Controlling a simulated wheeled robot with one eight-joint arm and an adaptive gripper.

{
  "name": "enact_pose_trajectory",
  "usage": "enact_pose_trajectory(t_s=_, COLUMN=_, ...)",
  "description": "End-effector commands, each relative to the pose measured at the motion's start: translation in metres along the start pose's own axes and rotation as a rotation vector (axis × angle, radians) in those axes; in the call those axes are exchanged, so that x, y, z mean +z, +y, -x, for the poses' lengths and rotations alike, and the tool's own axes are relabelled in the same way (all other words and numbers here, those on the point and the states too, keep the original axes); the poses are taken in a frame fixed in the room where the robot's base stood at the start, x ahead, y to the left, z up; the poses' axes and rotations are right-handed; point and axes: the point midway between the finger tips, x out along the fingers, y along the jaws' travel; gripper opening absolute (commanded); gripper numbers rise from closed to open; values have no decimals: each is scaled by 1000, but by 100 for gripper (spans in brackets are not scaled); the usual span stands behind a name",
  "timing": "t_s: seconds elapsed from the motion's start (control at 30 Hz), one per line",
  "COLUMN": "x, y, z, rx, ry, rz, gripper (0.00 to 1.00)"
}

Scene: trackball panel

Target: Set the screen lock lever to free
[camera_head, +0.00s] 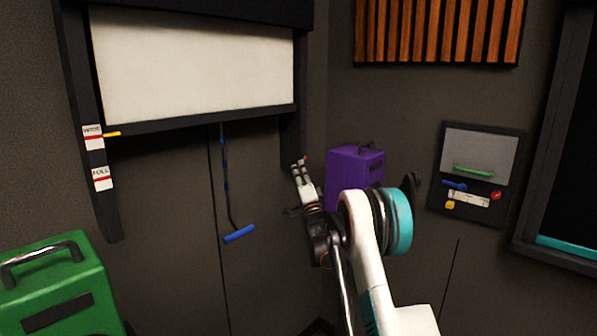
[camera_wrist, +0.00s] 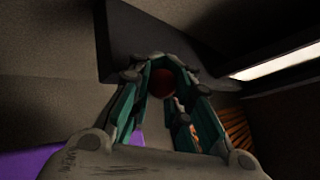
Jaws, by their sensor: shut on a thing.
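A dark red round knob (camera_wrist: 162,82) shows between my fingertips in the wrist view. I take it for the end of the screen lock lever; its shaft and any free or locked marking are hidden. In the head view a small spot of red (camera_head: 306,158) shows at the fingertips. My gripper (camera_head: 300,162) reaches up by the right post of the screen frame (camera_head: 293,140). In the wrist view my gripper (camera_wrist: 160,66) is closed around the knob. The white screen (camera_head: 195,65) hangs in the frame, with a yellow pointer (camera_head: 112,134) beside the upper label on the left post.
A blue pull handle (camera_head: 239,233) hangs on a cord left of my gripper. A purple case (camera_head: 355,180) stands close behind my arm, and a green case (camera_head: 55,290) is lower left. A grey panel with small coloured controls (camera_head: 480,150) is on the right wall.

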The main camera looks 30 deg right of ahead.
Motion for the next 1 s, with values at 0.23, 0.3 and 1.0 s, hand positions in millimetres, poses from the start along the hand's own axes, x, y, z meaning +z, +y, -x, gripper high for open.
enact_pose_trajectory(t_s=0.23, x=2, y=1, z=3, rx=-2, ry=-2, rz=2, gripper=0)
enact_pose_trajectory(t_s=0.3, x=2, y=1, z=3, rx=-2, ry=-2, rz=2, gripper=0)
enact_pose_trajectory(t_s=1.0, x=1, y=1, z=21, rx=-1, ry=-2, rz=2, gripper=30)
